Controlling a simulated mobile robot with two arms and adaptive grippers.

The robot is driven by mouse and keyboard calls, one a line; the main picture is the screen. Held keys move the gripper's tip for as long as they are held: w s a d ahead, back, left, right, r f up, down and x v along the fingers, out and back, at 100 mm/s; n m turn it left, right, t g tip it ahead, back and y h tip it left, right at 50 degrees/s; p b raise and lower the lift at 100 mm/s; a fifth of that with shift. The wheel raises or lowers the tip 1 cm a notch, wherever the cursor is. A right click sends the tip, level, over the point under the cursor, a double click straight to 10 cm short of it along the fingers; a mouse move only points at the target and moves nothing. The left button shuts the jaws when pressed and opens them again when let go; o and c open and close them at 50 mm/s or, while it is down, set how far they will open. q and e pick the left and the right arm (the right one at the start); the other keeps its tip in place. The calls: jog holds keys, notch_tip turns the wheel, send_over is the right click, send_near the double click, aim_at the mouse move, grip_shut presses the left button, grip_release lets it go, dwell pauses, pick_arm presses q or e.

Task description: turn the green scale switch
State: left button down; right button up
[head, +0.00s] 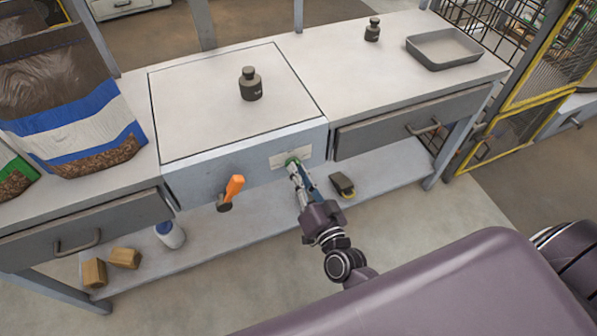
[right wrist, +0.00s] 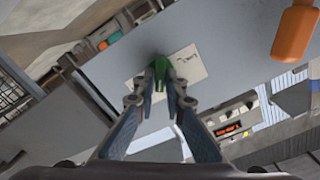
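The green scale switch (head: 291,162) sits on a pale plate (head: 277,162) on the front of the scale cabinet. In the right wrist view the green switch (right wrist: 160,68) stands between the fingertips of my right gripper (right wrist: 161,82), and both fingers close in on its sides. In the head view my right gripper (head: 295,172) reaches up to the switch from below, and its fingers partly cover it. The pale plate (right wrist: 188,68) shows behind the switch, with a small dark marking on its right. My left gripper is not in view.
A dark weight (head: 250,85) stands on the scale top (head: 190,100). Another weight (head: 372,30) and a grey tray (head: 444,65) are at right. A pellet bag (head: 75,130) stands left.

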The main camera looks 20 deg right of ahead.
jog(key=o, duration=0.3)
jog(key=s, duration=1.2)
jog(key=shift+d, duration=0.25)
jog(key=shift+a, duration=0.1)
